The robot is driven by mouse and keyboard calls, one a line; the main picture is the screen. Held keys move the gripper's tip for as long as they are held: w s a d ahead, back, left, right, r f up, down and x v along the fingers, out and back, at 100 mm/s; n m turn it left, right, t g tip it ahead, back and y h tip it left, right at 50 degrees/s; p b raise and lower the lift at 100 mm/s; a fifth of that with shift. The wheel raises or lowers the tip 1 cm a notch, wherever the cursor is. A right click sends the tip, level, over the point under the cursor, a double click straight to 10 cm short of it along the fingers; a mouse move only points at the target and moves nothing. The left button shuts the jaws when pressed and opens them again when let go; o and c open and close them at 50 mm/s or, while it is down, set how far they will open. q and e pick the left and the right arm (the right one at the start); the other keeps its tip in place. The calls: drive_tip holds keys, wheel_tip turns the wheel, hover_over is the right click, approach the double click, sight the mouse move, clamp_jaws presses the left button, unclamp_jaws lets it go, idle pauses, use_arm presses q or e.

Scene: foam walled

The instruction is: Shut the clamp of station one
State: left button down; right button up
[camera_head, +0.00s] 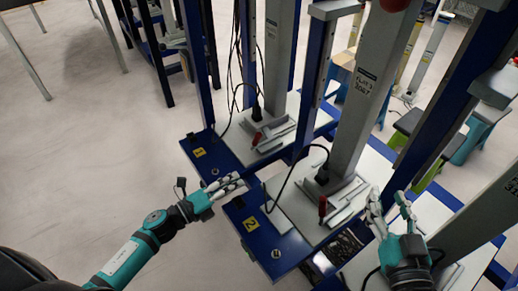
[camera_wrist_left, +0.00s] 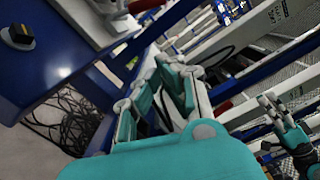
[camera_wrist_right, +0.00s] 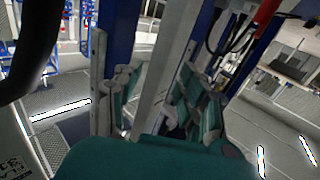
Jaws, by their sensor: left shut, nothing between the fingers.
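Station one carries a yellow label "1" (camera_head: 199,152) on its blue base. Its clamp has a red handle (camera_head: 257,139), standing roughly upright beside the grey plate; whether the clamp is open I cannot tell. My left gripper (camera_head: 240,183) is shut and empty, in front of station one's base and above the edge near station two, apart from the handle. In the left wrist view its fingers (camera_wrist_left: 165,85) are beside a blue base, and a red handle (camera_wrist_left: 148,5) is partly cut off at the top. My right gripper (camera_head: 390,204) is open and empty, right of station two.
Station two has a yellow label "2" (camera_head: 251,224) and its own red handle (camera_head: 322,207). Tall blue posts and grey columns (camera_head: 365,90) rise behind the bases. Black cables hang by the columns. The floor at left (camera_head: 80,150) is clear.

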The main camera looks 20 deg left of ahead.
use_arm(q)
drive_tip(key=w+d+r+b, duration=0.1)
drive_tip(key=w+d, duration=0.2)
drive_tip(key=w, duration=0.7)
drive_tip(key=shift+w+d+r+b, duration=0.15)
drive_tip(key=shift+w+r+b, duration=0.1)
drive_tip(key=shift+w+b, duration=0.15)
use_arm(e)
wheel_tip(320, 180, up, 7)
drive_tip(key=t+y, duration=0.1)
drive_tip(key=t, duration=0.3)
drive_tip(key=shift+s+a+y, duration=0.4)
drive_tip(key=shift+s+a, duration=0.05)
